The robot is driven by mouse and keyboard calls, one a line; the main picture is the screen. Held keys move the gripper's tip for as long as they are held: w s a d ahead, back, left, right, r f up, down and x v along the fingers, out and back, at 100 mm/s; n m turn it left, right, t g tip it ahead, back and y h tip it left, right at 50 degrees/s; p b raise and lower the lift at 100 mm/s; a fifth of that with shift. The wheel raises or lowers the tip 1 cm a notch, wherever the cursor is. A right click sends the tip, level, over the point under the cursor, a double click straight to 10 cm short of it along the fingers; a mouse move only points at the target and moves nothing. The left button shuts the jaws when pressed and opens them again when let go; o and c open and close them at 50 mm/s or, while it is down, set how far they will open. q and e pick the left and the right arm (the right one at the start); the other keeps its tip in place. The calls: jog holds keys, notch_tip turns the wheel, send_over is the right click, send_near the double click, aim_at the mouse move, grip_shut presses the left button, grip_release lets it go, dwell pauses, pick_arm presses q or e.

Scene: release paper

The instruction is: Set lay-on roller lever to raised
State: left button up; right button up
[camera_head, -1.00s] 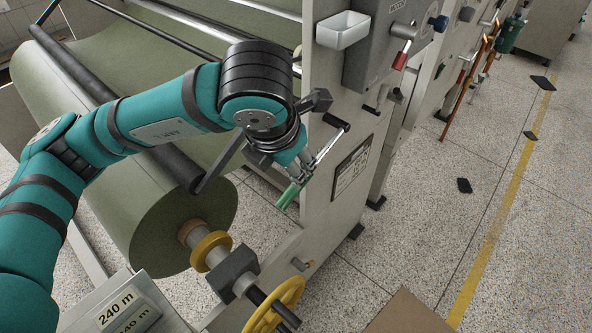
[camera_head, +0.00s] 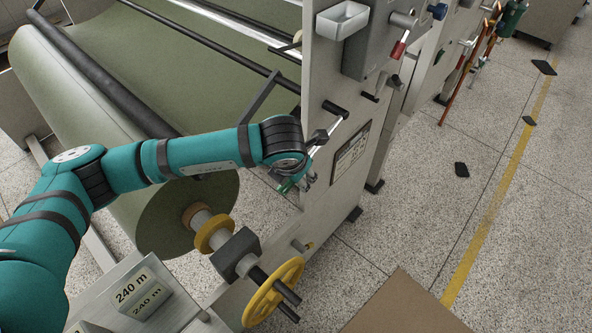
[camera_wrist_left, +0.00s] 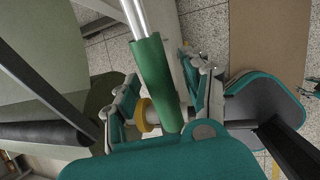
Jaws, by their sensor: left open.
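The lay-on roller lever is a silver rod (camera_head: 329,134) with a green grip (camera_head: 285,187), slanting down and left from its pivot on the grey side frame. In the left wrist view its green grip (camera_wrist_left: 154,78) runs between my left gripper's fingers (camera_wrist_left: 168,103). The fingers stand apart on either side of the grip, without clear contact. In the head view my left gripper (camera_head: 296,180) is at the grip and partly hides it. The black lay-on roller (camera_head: 100,75) lies along the green paper roll (camera_head: 190,208); its near end is behind my arm.
The grey side frame (camera_head: 330,75) stands close beside the lever, with a white tray (camera_head: 342,20) and a red-tipped handle (camera_head: 399,48) above. A yellow handwheel (camera_head: 272,293) is below.

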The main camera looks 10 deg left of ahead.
pick_arm(q)
grip_shut()
dwell(0.3)
